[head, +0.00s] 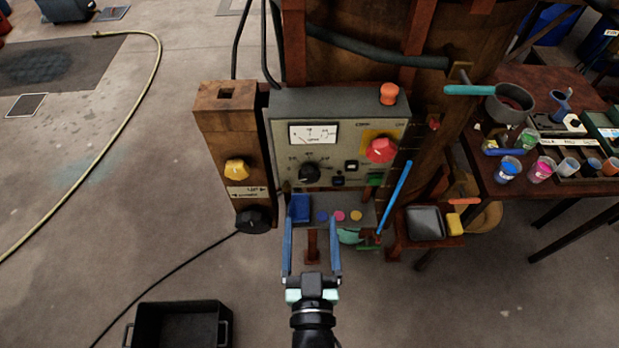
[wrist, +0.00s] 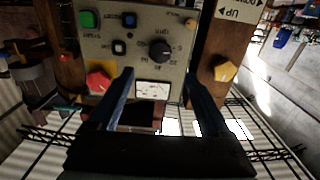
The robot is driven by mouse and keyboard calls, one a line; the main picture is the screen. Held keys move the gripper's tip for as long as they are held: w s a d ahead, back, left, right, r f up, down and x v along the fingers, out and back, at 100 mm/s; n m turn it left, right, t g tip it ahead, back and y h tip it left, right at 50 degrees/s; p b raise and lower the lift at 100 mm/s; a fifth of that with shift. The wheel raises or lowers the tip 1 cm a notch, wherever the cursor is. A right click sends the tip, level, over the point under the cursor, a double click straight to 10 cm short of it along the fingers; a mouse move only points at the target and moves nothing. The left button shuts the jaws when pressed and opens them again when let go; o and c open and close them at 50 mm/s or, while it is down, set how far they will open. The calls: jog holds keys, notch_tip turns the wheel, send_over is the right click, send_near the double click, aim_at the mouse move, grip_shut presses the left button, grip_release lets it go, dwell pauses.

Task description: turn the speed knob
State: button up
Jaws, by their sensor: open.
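The speed knob looks to be the round black knob (head: 309,173) with a dial scale around it, low on the left of the grey control box (head: 340,104). It also shows in the upside-down wrist view (wrist: 161,51). My gripper (head: 311,220) is open and empty, in front of the box and lower in the picture than the knob. In the wrist view my two blue fingers (wrist: 159,75) point toward the panel, with the knob between and beyond their tips. They look apart from it; the exact gap cannot be told.
A red mushroom button (head: 381,150), a white meter (head: 313,134) and small buttons share the panel. A wooden post with a yellow knob (head: 236,170) stands left. A ledge with a blue block (head: 299,208) lies below the panel. A blue rod (head: 395,197) leans at right.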

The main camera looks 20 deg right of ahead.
aim_at(309, 178)
jog(key=p+x, duration=0.2)
jog(key=x, duration=0.8)
grip_shut()
